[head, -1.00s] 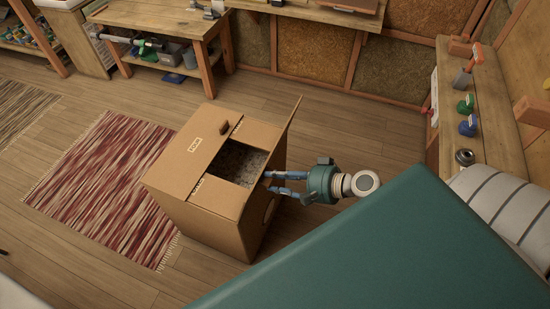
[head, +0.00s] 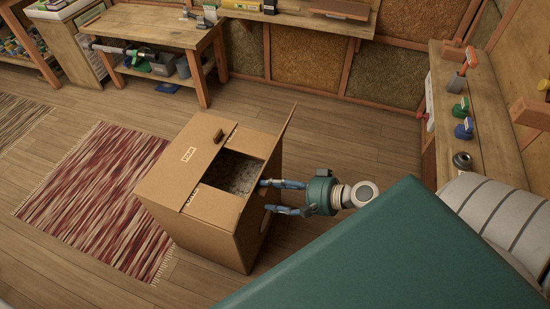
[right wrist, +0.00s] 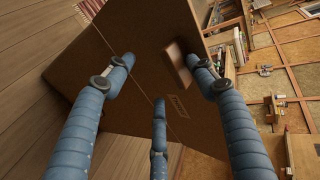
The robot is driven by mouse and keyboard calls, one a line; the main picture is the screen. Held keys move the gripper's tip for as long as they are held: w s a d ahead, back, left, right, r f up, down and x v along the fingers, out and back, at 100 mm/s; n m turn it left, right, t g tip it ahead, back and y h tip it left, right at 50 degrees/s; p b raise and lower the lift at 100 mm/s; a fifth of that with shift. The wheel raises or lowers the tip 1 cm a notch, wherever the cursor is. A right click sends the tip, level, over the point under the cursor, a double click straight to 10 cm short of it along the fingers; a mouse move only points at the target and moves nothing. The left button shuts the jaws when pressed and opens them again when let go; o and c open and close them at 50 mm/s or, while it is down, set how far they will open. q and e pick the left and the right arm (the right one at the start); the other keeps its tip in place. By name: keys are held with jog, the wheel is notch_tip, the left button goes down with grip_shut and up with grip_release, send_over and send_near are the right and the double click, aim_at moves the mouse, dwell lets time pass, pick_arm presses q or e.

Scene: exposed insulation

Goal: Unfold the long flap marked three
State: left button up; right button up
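A cardboard box (head: 215,232) stands on the wooden floor. A long flap (head: 166,173) lies flat over the left of its top; its small label looks like "FOUR". Another long flap (head: 283,135) stands up along the right side, seen nearly edge-on; its marking cannot be read. My right gripper (head: 266,196) is at the box's right side, its fingers open and spread at that edge. I cannot tell whether they touch it. In the right wrist view the open fingers (right wrist: 160,75) hold nothing, with cardboard and a label (right wrist: 178,106) beyond. My left gripper is out of view.
Dark filling (head: 237,172) shows in the opening. A striped rug (head: 95,195) lies left of the box. A workbench (head: 160,30) stands behind and a shelf (head: 485,120) at right.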

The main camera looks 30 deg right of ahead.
jog(key=shift+o, duration=0.3)
jog(key=shift+s+a+f, duration=0.25)
jog(key=shift+s+f, duration=0.1)
jog(key=shift+f, duration=0.4)
jog(key=shift+c, duration=0.2)
jog(key=shift+r, duration=0.1)
jog(key=r, duration=1.1)
jog(key=shift+w+d+r, duration=0.15)
jog(key=shift+w+d, duration=0.05)
jog(key=shift+w, duration=0.2)
